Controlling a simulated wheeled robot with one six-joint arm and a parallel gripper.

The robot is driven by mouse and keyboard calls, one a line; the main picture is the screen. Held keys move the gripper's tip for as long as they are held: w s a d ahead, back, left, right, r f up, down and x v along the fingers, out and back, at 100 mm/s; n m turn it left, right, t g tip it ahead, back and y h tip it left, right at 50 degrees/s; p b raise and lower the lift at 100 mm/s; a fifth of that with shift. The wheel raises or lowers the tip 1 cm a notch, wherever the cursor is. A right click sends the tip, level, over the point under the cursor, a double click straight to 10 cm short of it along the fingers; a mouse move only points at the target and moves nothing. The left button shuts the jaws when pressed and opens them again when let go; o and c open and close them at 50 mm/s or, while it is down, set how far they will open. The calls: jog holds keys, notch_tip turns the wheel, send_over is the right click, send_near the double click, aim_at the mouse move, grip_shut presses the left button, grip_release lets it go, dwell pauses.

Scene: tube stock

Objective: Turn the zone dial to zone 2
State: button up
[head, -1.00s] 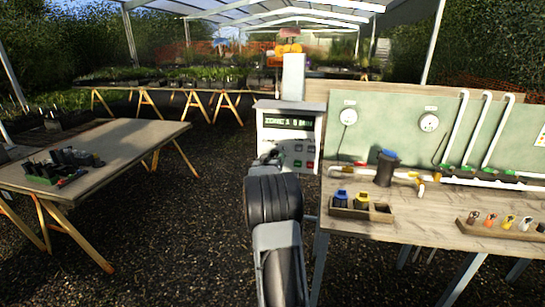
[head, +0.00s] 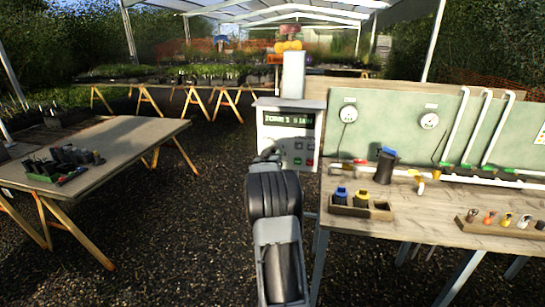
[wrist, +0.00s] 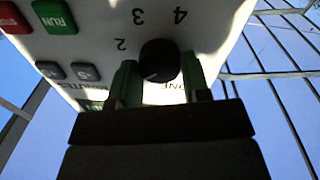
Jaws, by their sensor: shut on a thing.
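The numbers 2, 3 and 4 show around the dial in the wrist view. A small pale mark on the knob points to the lower left of that picture, short of the 2. The box's display (head: 289,119) seems to read zone 1, though the text is blurred. In the head view my arm hides the dial and fingers.
Beside the dial are a green RUN button (wrist: 55,15), a red button (wrist: 12,17) and small dark buttons (wrist: 85,71). A workbench (head: 440,205) with bottles and pipes stands close on the right. A table (head: 110,160) stands left, with open gravel between.

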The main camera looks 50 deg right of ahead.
jog(key=shift+f+m+b, duration=0.1)
jog(key=shift+m+b, duration=0.2)
jog(key=shift+b, duration=0.2)
jog(key=shift+c, duration=0.3)
jog(key=m+b, duration=0.7)
jog(key=m, duration=0.1)
jog(key=shift+s+m+y, duration=0.1)
jog(key=shift+m+y, duration=0.2)
jog(key=shift+m, duration=0.1)
jog(key=shift+d, duration=0.1)
jog(key=o, duration=0.9)
jog(key=shift+o, duration=0.2)
